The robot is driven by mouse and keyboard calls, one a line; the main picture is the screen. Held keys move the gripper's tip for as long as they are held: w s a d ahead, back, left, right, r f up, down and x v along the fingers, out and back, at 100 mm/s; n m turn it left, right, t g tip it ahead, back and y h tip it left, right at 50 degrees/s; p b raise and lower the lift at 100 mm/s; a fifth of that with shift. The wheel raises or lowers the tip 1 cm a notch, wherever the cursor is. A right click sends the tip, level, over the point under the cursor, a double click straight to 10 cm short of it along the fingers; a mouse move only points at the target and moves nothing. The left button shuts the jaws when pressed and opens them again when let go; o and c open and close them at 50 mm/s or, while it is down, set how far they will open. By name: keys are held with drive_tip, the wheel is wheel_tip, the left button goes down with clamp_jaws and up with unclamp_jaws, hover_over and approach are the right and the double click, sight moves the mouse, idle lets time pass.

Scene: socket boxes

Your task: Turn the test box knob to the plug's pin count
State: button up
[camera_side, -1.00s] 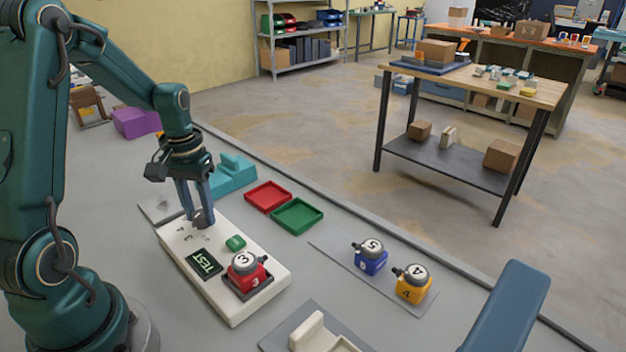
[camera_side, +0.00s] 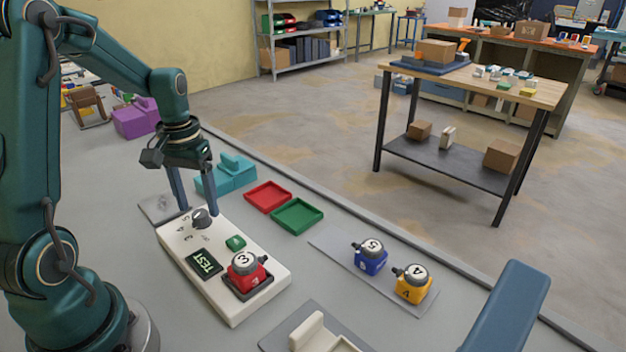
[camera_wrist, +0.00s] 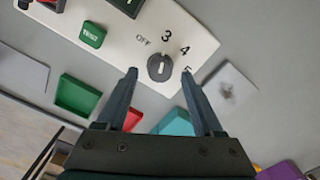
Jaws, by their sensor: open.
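The dark round knob (camera_side: 200,218) is at the box's far end. In the wrist view the knob (camera_wrist: 160,67) has a white mark and stands among the labels OFF, 3, 4 and 5. I cannot tell for sure which label the mark points to. My gripper (camera_side: 200,208) is open and empty, its fingers spread on either side of the knob, apart from it.
A blue plug (camera_side: 370,260) and a yellow plug (camera_side: 413,285) stand on a grey plate to the right. Red (camera_side: 268,196) and green (camera_side: 298,215) trays and a teal block (camera_side: 228,174) lie behind the box. A cream fixture (camera_side: 310,330) is at the front.

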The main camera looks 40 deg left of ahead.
sight(200, 213)
drive_tip(key=shift+r, duration=1.5)
